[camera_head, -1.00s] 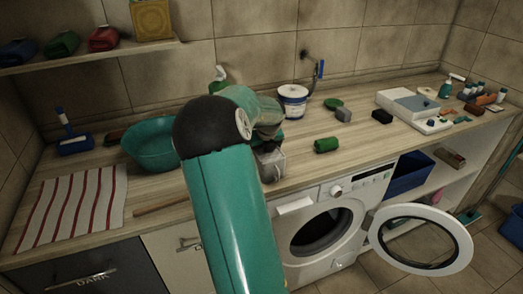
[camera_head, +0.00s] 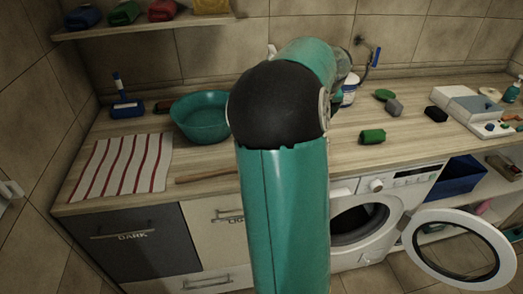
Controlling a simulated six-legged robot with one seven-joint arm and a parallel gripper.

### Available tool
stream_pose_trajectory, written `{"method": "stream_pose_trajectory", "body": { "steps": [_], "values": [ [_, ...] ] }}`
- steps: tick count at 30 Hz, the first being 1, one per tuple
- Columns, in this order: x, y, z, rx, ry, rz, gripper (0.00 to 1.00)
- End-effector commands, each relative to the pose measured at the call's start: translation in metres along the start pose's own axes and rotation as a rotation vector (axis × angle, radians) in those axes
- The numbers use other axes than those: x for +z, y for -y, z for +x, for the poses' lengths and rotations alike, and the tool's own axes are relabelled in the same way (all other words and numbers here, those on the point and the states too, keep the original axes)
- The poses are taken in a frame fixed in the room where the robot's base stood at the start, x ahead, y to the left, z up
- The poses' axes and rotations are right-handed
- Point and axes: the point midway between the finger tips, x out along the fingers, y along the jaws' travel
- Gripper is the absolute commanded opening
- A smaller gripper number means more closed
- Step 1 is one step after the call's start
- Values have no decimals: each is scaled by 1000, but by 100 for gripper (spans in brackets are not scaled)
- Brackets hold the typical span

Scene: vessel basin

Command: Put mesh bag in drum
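The washing machine's drum (camera_head: 352,226) is a dark round opening in the white front at lower right of centre, partly covered by my arm. Its round door (camera_head: 501,252) stands swung open to the right. I cannot make out a mesh bag for certain. A small dark green rounded item (camera_head: 372,136) lies on the counter above the machine; I cannot tell what it is. My teal arm with its black joint fills the centre and hides the counter behind it. My gripper is hidden behind the arm.
The wooden counter (camera_head: 350,165) holds a teal basin (camera_head: 200,118), a striped cloth (camera_head: 122,165), a wooden stick (camera_head: 207,174), a white tub (camera_head: 350,92) and small blocks. A blue bin (camera_head: 460,176) sits on the lower right shelf. Drawers are below left.

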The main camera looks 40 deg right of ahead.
Motion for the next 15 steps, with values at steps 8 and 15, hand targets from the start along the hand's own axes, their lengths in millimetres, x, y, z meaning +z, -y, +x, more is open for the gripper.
{"method": "stream_pose_trajectory", "body": {
  "steps": [8,15],
  "values": [
    [-11,-46,-10,80,14,-267,100],
    [-60,-175,-50,238,122,-1122,100]
  ]
}}
